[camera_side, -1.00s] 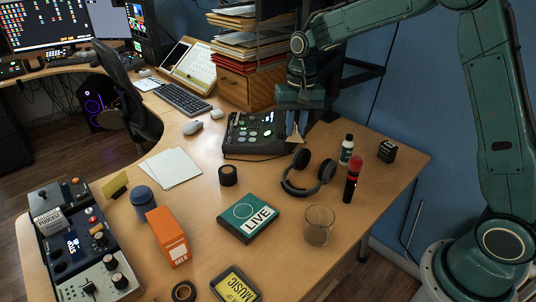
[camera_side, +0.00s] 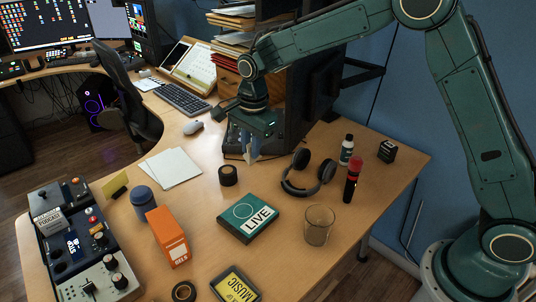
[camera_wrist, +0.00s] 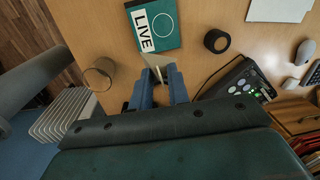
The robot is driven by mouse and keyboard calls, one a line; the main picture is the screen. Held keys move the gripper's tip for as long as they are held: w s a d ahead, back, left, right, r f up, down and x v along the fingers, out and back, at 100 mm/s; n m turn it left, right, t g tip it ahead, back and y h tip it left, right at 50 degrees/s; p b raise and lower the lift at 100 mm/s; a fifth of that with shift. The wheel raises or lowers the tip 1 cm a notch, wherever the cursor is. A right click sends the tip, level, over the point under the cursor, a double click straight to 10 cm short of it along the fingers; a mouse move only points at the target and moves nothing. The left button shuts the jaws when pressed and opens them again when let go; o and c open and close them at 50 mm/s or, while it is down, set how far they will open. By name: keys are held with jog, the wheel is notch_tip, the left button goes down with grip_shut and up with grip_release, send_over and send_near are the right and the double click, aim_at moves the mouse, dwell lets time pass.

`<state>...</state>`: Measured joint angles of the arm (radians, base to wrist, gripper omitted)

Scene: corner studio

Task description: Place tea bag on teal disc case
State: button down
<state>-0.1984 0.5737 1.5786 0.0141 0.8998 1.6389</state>
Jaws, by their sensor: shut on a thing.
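The teal disc case (camera_side: 238,222), marked LIVE, lies flat on the desk near its middle. It also shows at the top of the wrist view (camera_wrist: 166,40). My gripper (camera_side: 248,150) is shut on the pale tea bag (camera_side: 251,158), which hangs point-down from the fingertips. The gripper is above the desk, behind the case in the side view, and apart from it. In the wrist view the tea bag (camera_wrist: 156,61) shows between the blue fingertips (camera_wrist: 160,76), close to the case's near edge in the picture. The fingers hide part of the tea bag.
A glass (camera_side: 319,226), a red-topped flashlight (camera_side: 352,180) and a spray bottle (camera_side: 346,150) stand to the right. An orange box (camera_side: 170,238) stands left. A control pad (camera_side: 235,142) is behind my gripper.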

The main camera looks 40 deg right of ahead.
jog(key=shift+w+a+f+m, duration=0.1)
jog(key=shift+a+f+m, duration=0.05)
jog(key=shift+a+m, duration=0.25)
jog(key=shift+w+a+f+m, duration=0.1)
jog(key=shift+a+m, duration=0.2)
jog(key=shift+m, duration=0.2)
jog(key=shift+s+r+t, duration=0.2)
jog(key=shift+t, duration=0.3)
jog(key=shift+f, duration=0.15)
send_near(249, 214)
jog(key=f, duration=0.5)
jog(key=shift+w+f, duration=0.1)
jog(key=shift+w, duration=0.25)
jog(key=c, duration=1.3)
grip_release()
jog(key=shift+c, duration=0.2)
notch_tip(249, 214, up, 12)
jog(key=s, duration=0.2)
jog(key=shift+s+a, duration=0.1)
